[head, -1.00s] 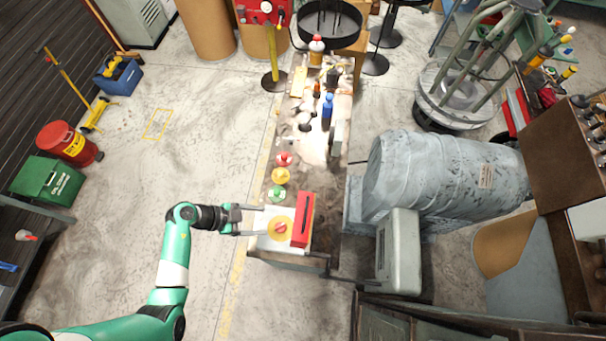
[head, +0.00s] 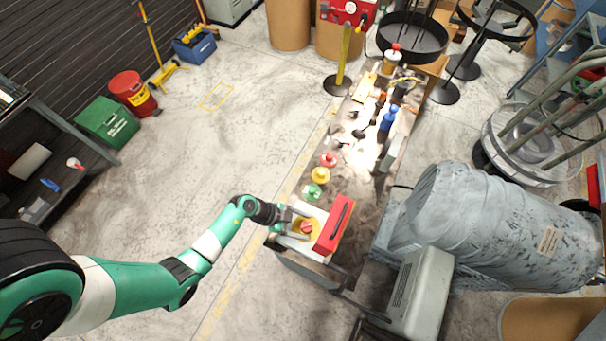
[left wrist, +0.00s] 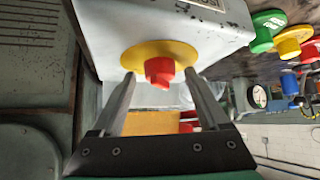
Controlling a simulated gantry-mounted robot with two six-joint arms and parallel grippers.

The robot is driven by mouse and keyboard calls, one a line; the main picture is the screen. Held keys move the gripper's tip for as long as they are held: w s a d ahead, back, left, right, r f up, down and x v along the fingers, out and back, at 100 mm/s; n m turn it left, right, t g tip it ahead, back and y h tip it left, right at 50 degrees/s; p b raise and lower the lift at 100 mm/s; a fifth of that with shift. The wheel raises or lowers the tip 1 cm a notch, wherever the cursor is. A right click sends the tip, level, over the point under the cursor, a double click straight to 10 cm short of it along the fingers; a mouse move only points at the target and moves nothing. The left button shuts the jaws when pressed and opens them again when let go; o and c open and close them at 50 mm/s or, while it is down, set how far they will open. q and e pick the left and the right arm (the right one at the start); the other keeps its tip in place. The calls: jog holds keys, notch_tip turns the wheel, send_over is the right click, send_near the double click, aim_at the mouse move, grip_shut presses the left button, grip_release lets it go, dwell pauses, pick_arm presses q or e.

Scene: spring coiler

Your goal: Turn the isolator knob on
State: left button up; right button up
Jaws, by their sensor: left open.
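The isolator knob (head: 307,227) is a small red knob on a round yellow plate, on the pale box (head: 318,250) at the near end of the bench. It also shows in the left wrist view as a red knob (left wrist: 160,72) on its yellow plate (left wrist: 172,51). My left gripper (head: 299,225) is open at the knob. In the left wrist view its two fingers (left wrist: 160,80) stand on either side of the knob, with gaps to both. My right gripper is in neither view.
A red bar-shaped part (head: 335,224) stands right beside the knob. Green (head: 312,191), yellow (head: 320,175) and red (head: 328,159) buttons line the bench behind. A large grey motor-like machine (head: 490,225) is to the right.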

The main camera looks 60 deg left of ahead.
pick_arm(q)
grip_shut()
dwell(0.4)
